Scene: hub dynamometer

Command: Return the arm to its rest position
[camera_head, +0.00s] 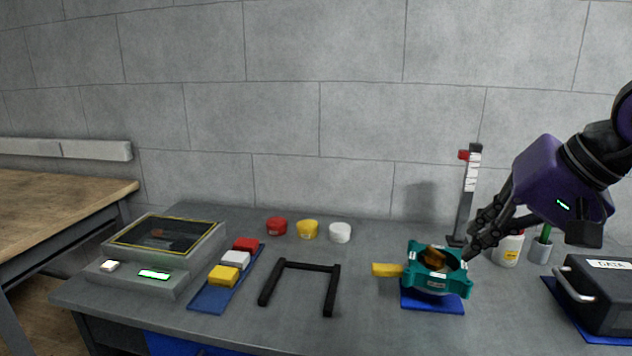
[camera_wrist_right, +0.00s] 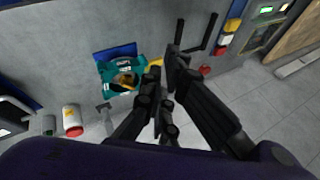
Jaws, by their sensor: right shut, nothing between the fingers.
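My right arm, with a purple wrist, comes in from the right in the head view. Its black gripper (camera_head: 470,246) is shut and empty, above the table beside the right edge of the teal hub fixture (camera_head: 460,283). I cannot tell whether the fingertips touch it. The fixture has a yellow handle (camera_head: 387,270) and a bronze part (camera_head: 434,259) inside, and sits on a blue mat (camera_head: 433,303). In the wrist view the gripper (camera_wrist_right: 166,68) shows close up, with the teal fixture (camera_wrist_right: 107,78) to its left. My left gripper is out of view.
A gauge post (camera_head: 467,200), a white jar (camera_head: 507,251) and a dark DATA box (camera_head: 605,300) stand near the right arm. A black U-shaped frame (camera_head: 306,267), coloured caps (camera_head: 307,229), coloured blocks and a screen console (camera_head: 160,255) lie left. The table's front middle is clear.

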